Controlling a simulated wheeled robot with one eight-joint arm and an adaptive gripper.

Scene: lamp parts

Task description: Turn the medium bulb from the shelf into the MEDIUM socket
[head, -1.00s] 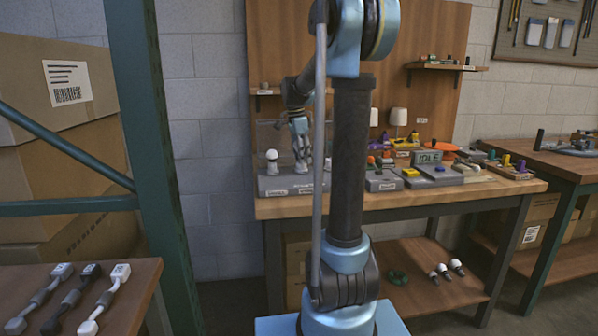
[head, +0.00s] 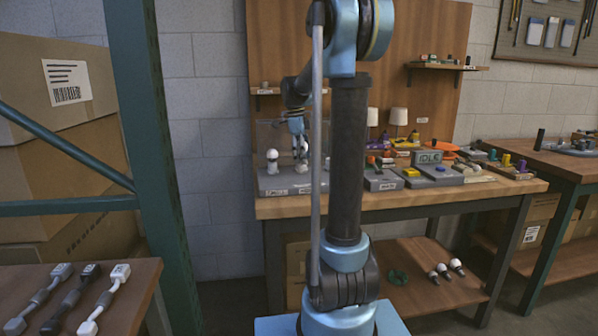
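A grey socket block (head: 290,183) stands at the left end of the workbench, with small labels on its front that I cannot read. A white bulb (head: 272,160) stands upright at its left. A second white, round shape, apparently a bulb (head: 303,146), shows above the block's middle, just below my gripper (head: 298,140). My gripper points down there. The view is too small to tell whether its fingers hold this bulb or are apart from it. The seating of the bulb in the socket is unclear. My arm column hides the block's right part.
Several bulbs (head: 442,270) and a green ring (head: 398,277) lie on the lower shelf (head: 425,290). A green rack post (head: 160,170) stands at the left.

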